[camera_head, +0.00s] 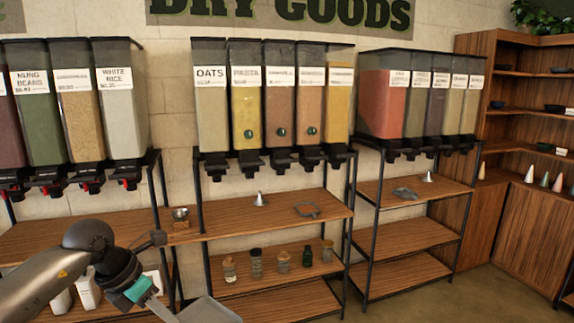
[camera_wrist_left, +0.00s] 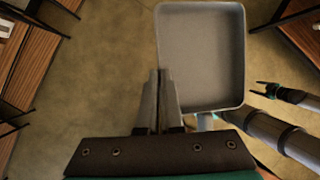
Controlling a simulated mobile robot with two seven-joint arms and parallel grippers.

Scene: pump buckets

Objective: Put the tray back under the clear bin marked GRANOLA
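A shallow grey tray (camera_wrist_left: 201,45) with a low rim fills the top middle of the left wrist view. Part of it shows at the bottom edge of the head view (camera_head: 210,311). My left gripper (camera_wrist_left: 161,78) is closed at the tray's near left corner, with the rim between its fingers; it also shows in the head view (camera_head: 160,306). The tray is held over the floor, in front of the racks. My right gripper (camera_wrist_left: 263,89) looks open and empty, right of the tray. Clear bins hang on three racks; OATS (camera_head: 211,110) is readable, but I cannot read GRANOLA on any label.
The middle rack's upper wooden shelf (camera_head: 235,222) holds a small metal funnel (camera_head: 260,198) and a dark flat object (camera_head: 308,210). Several jars stand on its lower shelf (camera_head: 280,288). The right rack's shelf holds a grey item (camera_head: 404,194). Thin black posts separate the racks.

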